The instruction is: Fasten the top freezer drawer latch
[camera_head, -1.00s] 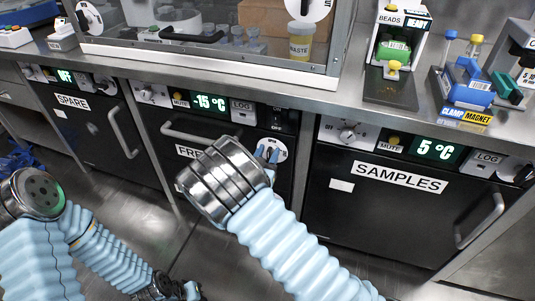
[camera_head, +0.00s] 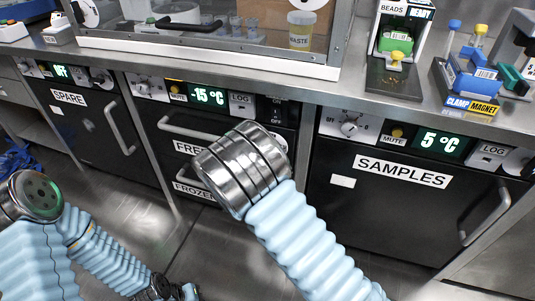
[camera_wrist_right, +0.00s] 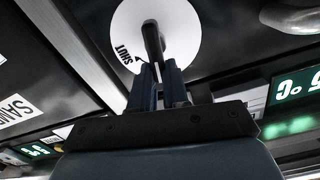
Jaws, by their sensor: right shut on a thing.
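The top freezer drawer (camera_head: 175,120) is a black front with a bar handle and a partly hidden label, and looks closed. Its latch shows in the right wrist view as a white disc (camera_wrist_right: 190,40) marked SHUT with a dark lever (camera_wrist_right: 151,40). My right gripper (camera_wrist_right: 160,78) is shut on the lever, one blue-grey finger on each side. In the head view my right wrist covers the latch and fingers. My left gripper (camera_head: 168,291) is low at the bottom edge, away from the drawer; its fingers are unclear.
A second drawer labelled FROZEN (camera_head: 190,188) lies below. The SPARE door (camera_head: 85,125) is at left and the SAMPLES door (camera_head: 400,210) at right, each with a protruding handle. A steel counter (camera_head: 230,72) with a glazed cabinet and lab devices runs above. The floor in front is mostly clear.

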